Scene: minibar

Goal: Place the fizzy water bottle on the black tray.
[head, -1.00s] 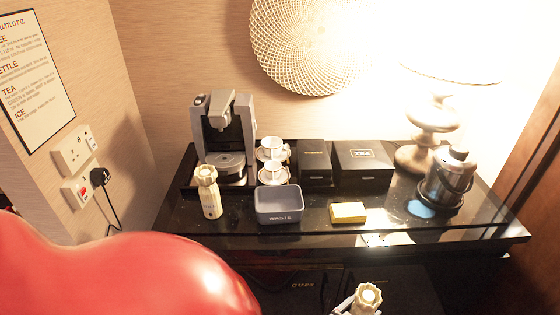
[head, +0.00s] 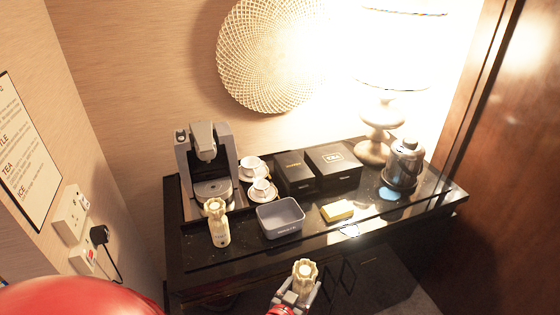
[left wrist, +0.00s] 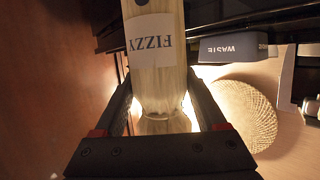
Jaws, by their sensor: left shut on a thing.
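The fizzy water bottle (head: 305,269) is pale with a ridged top and is at the bottom middle of the head view, in front of the counter. In the left wrist view its body (left wrist: 157,80) shows a "FIZZY" label. My left gripper (head: 297,296) is shut on it. A dark tray (head: 188,213) seems to lie under the coffee machine and cups on the black counter; its edges are hard to tell from the glossy top. My right gripper is not in view.
A similar bottle (head: 218,224) stands at the counter's front left, beside a grey waste bin (head: 281,220). Behind are a coffee machine (head: 208,165), cups (head: 261,187) and black boxes (head: 333,163). A yellow block (head: 338,211), kettle (head: 404,164) and lamp (head: 377,135) are to the right.

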